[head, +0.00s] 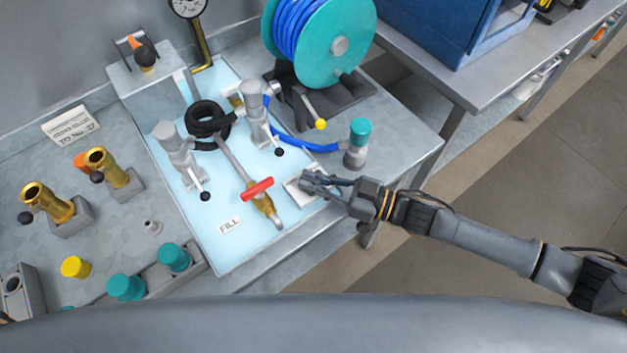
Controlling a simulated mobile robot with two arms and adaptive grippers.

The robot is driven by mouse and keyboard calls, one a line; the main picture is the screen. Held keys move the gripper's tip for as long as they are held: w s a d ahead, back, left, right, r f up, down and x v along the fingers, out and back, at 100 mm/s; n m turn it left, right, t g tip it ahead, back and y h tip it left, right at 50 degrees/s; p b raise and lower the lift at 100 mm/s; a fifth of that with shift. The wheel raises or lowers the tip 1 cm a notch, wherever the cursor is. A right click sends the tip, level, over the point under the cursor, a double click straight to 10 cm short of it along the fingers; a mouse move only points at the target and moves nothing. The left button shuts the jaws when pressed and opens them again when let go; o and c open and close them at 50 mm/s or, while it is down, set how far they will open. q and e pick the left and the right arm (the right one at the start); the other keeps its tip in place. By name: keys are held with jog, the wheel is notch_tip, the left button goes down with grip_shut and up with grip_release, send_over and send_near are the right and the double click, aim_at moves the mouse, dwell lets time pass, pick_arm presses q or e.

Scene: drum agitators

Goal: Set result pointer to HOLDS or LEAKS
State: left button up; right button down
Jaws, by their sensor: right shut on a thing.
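My right gripper (312,184) reaches in from the right and is shut at a small pale plate (294,190) near the front right edge of the light-blue panel. The fingers cover what they hold; by its place it looks like the result pointer. Its direction and any HOLDS or LEAKS lettering cannot be made out. A pressure gauge (187,5) stands at the back, cut by the top edge, its reading too small to tell. My left gripper is not in view.
Left of the gripper are a red-handled valve (258,188), a FILL label (230,226) and grey valves (180,155). A blue hose (310,146) runs to a teal-capped fitting (358,140) just behind the gripper. A teal hose reel (335,45) stands farther back.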

jog(key=shift+w+n+g, duration=0.1)
jog(key=shift+n+g, duration=0.5)
jog(key=shift+g, duration=0.2)
jog(key=shift+g+y, duration=0.3)
jog(key=c, duration=1.4)
grip_release()
jog(key=shift+d, duration=0.1)
jog(key=v, duration=1.1)
jog(key=shift+d, duration=0.4)
